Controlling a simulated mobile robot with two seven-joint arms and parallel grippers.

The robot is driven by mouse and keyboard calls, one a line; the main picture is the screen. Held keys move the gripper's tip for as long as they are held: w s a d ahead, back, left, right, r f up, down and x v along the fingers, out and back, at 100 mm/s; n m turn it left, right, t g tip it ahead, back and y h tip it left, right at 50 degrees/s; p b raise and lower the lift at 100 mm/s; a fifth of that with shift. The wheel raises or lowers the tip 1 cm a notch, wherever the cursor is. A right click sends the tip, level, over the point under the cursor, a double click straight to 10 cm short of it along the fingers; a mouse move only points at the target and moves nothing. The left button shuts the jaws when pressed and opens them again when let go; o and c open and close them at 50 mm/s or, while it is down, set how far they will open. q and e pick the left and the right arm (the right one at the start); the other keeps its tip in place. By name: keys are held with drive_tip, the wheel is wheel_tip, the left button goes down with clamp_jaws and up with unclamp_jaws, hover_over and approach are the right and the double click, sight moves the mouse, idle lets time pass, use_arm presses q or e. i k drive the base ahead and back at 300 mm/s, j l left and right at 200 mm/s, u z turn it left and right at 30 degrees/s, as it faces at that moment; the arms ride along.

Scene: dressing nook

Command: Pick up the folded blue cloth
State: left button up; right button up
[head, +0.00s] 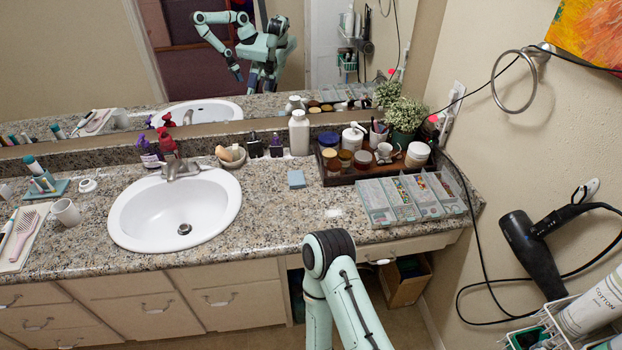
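A small folded blue cloth (296,179) lies flat on the granite countertop (268,215), to the right of the white sink and left of the dark wooden tray. Nothing covers it. One of my arms rises from the bottom of the head view, its bent elbow in front of the counter's front edge. Neither of my grippers shows directly in the head view. The mirror shows a small reflection of me, too small to tell any gripper's state.
A white sink (130,213) with a faucet (178,165) is left of the cloth. Behind it stand a white bottle (299,134) and dark small bottles. A wooden tray (336,179) of jars and a clear organizer (376,203) are to the right. Counter in front of the cloth is clear.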

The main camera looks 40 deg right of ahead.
sight(297, 180)
drive_tip(key=z, duration=1.4)
drive_tip(key=u, duration=0.15)
